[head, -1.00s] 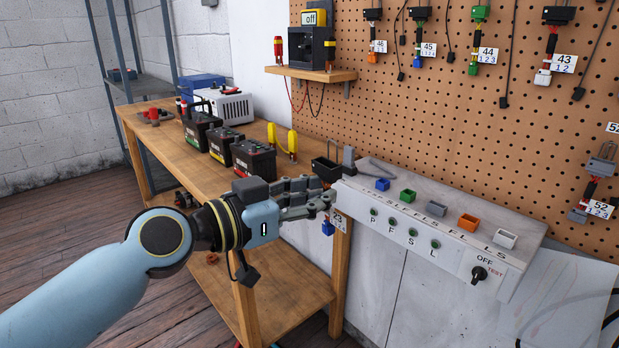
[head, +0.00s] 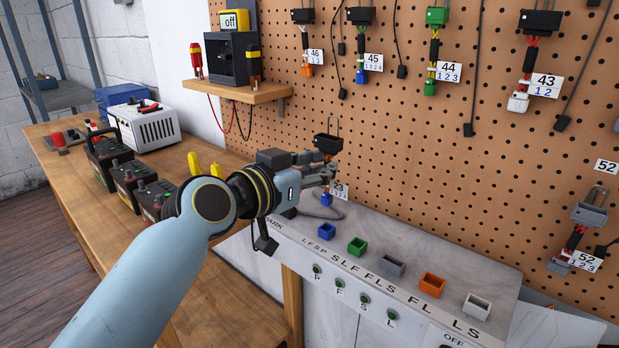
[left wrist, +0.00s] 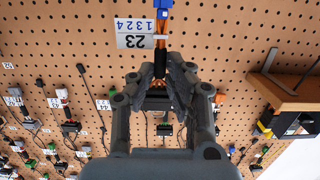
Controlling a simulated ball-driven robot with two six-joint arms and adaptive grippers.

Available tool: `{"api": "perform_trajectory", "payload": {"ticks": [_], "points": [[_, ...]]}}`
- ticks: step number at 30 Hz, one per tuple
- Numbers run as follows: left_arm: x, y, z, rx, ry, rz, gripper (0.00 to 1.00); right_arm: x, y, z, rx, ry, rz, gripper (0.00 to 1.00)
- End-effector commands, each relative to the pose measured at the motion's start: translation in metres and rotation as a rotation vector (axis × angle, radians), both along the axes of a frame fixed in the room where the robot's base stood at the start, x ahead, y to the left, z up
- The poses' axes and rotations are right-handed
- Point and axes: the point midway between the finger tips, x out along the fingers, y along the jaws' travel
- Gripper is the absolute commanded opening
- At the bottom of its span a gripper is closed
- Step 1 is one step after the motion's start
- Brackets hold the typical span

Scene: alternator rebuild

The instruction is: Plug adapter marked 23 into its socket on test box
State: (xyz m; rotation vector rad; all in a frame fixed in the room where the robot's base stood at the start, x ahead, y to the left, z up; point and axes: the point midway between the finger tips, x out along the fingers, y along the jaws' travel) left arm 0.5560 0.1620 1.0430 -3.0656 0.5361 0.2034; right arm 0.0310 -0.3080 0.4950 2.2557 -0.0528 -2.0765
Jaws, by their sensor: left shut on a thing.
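My left gripper (head: 322,176) is shut on the adapter marked 23, whose dark body (head: 328,143) sticks up above the fingers. Its white tag (head: 339,190) and blue plug (head: 326,199) hang below them. In the left wrist view the fingers (left wrist: 163,75) close around its dark middle, with the tag (left wrist: 135,41) and blue plug (left wrist: 163,4) at the top edge. The test box (head: 400,247) stands below and to the right. Its top carries a blue socket (head: 326,231), a green one (head: 357,246), a grey one (head: 392,265), an orange one (head: 431,284) and a white one (head: 476,305). My right gripper is not visible.
A pegboard (head: 420,130) with several hanging adapters rises behind the box. A small shelf (head: 237,92) holds a meter marked off (head: 235,21). Batteries (head: 131,182) and a white charger (head: 145,127) stand on the wooden bench (head: 60,165) at left.

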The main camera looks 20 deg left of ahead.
Motion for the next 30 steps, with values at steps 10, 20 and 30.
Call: {"api": "perform_trajectory", "payload": {"ticks": [10, 20, 30], "points": [[0.004, -0.002, -0.009, 0.003, 0.013, 0.0, 0.0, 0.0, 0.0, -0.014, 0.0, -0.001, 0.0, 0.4], [0.003, -0.001, -0.047, 0.005, 0.013, 0.001, 0.0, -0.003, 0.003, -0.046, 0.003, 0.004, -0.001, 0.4], [0.003, -0.001, -0.045, 0.004, 0.011, 0.001, 0.0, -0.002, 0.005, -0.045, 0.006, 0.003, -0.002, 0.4]]}}
